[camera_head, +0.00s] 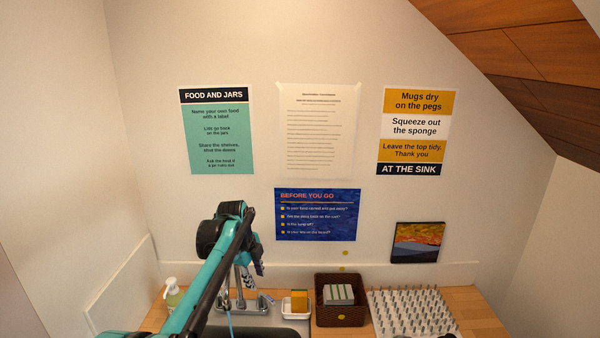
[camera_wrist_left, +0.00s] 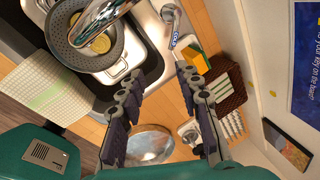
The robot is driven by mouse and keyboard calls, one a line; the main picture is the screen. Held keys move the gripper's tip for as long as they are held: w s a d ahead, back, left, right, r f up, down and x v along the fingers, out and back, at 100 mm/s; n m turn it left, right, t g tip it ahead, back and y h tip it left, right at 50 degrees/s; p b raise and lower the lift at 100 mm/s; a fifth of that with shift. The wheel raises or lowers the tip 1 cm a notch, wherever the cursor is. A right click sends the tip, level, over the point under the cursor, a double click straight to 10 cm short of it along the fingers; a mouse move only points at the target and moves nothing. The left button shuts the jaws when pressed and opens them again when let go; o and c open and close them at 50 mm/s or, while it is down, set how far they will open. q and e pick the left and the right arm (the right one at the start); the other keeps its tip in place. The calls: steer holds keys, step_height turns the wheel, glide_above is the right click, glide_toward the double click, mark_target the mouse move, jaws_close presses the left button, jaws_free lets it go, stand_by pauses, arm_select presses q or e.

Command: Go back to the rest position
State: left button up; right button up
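My left arm (camera_head: 212,275) is teal and black and rises from the bottom left in the head view. It bends at a joint in front of the wall, left of the blue sign. My left gripper (camera_wrist_left: 160,72) shows clearly in the left wrist view. Its two dark padded fingers are spread apart with nothing between them. They are above the counter beside the sink (camera_wrist_left: 155,68). My right gripper does not show in either view.
A chrome tap (camera_head: 240,285) with a cold tag stands by the sink. A colander (camera_wrist_left: 60,48) is over the sink. A sponge holder (camera_head: 297,303), brown basket (camera_head: 328,313) and white peg rack (camera_head: 410,312) line the counter. A soap bottle (camera_head: 172,293) stands left. Stairs slope overhead at right.

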arm_select(q)
steer(key=s+a+n+t+b, duration=0.2)
steer(key=s+n+b, duration=0.3)
steer(key=s+n, duration=0.9)
arm_select(e)
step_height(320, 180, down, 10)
steer(key=b, duration=0.4)
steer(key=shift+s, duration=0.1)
arm_select(q)
steer(key=s+f+n+t, duration=0.1)
steer(key=s+f+n, duration=0.3)
steer(key=s, duration=0.6)
steer(key=s+a+f+n+t+y, duration=0.1)
steer(key=s+f+n, duration=0.3)
steer(key=s+f, duration=0.5)
steer(key=shift+s+a+f+t, duration=0.2)
steer(key=shift+s+a+t, duration=0.15)
steer(key=shift+s, duration=0.6)
